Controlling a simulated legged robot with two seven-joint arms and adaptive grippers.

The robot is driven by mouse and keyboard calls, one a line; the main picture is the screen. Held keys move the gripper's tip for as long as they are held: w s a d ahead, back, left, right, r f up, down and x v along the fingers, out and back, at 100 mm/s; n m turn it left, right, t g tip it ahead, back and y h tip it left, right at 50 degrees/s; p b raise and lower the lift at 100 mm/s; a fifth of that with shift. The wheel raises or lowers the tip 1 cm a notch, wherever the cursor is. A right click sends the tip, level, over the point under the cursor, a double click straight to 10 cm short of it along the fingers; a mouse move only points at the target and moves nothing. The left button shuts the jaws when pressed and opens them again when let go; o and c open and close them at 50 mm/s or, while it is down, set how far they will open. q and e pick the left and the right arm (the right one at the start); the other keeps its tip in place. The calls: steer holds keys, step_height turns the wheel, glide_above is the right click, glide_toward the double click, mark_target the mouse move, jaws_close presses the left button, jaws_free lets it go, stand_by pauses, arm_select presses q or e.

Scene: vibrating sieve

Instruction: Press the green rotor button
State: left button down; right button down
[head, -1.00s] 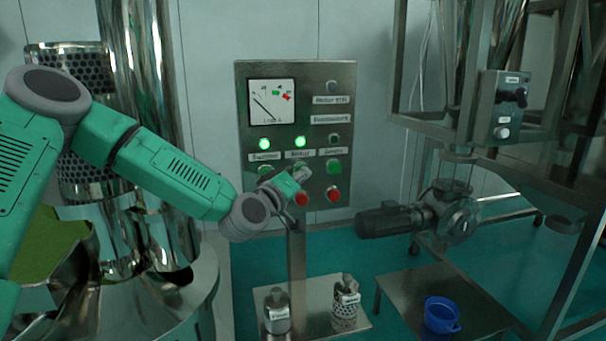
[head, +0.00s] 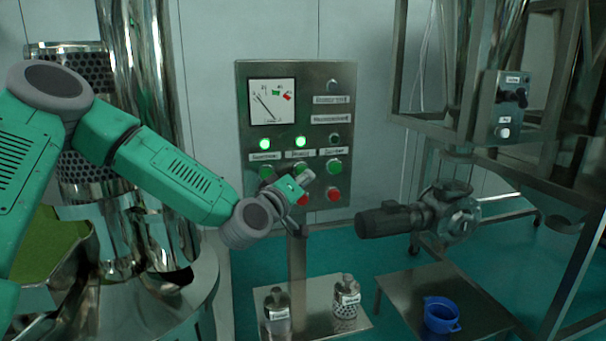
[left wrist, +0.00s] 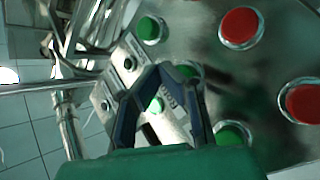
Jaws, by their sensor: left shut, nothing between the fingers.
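The control panel (head: 318,100) on the post has a row of green buttons above red ones. The left green button (head: 265,172) and right green button (head: 334,166) show in the head view; the middle green button (head: 299,168) is partly covered by my left gripper (head: 307,177). The labels are too blurred to read surely. In the left wrist view, my left gripper (left wrist: 164,70) is shut and empty, its fingertips over or just before the middle green button (left wrist: 189,71). I cannot tell whether they touch it. My right gripper is not in view.
A red button (head: 333,194) sits below the right green one; another is partly hidden by the gripper. Two lamps (head: 264,144) (head: 300,142) are lit green. A motor (head: 385,220), a blue cup (head: 441,315) and two small containers (head: 345,298) stand away from the gripper.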

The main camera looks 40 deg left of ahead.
arm_select(q)
steer(key=shift+s+d, duration=1.5)
steer(key=shift+d, duration=0.25)
